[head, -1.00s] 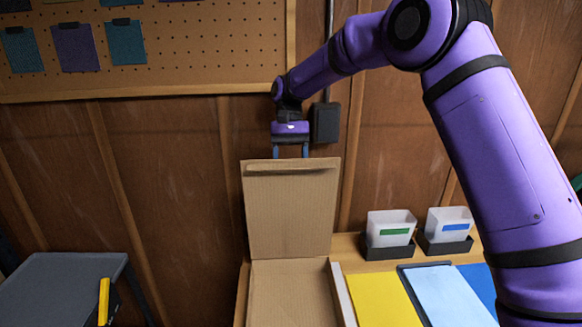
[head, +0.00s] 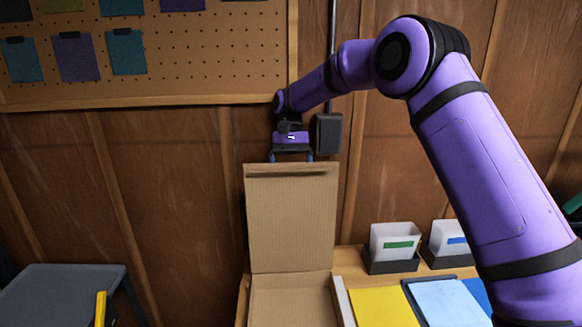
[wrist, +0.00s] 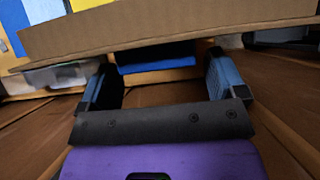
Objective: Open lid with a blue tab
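The cardboard lid (head: 292,222) stands upright at the back of its box (head: 290,305), and the box is open toward me. My gripper (head: 291,157) is at the lid's top edge, pointing down, with its fingers apart. In the wrist view my gripper (wrist: 160,85) is open beside the lid's edge (wrist: 160,37). A blue piece, apparently the tab (wrist: 157,58), shows between the fingers close to the cardboard; I see no finger pressing on it. The tab is hidden in the head view.
Right of the box lie a yellow sheet (head: 383,306) and a light blue panel (head: 450,303). Two bins stand behind, one with a green label (head: 396,244). A grey table (head: 62,293) is at left; a dark box (head: 327,133) hangs on the wall behind my gripper.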

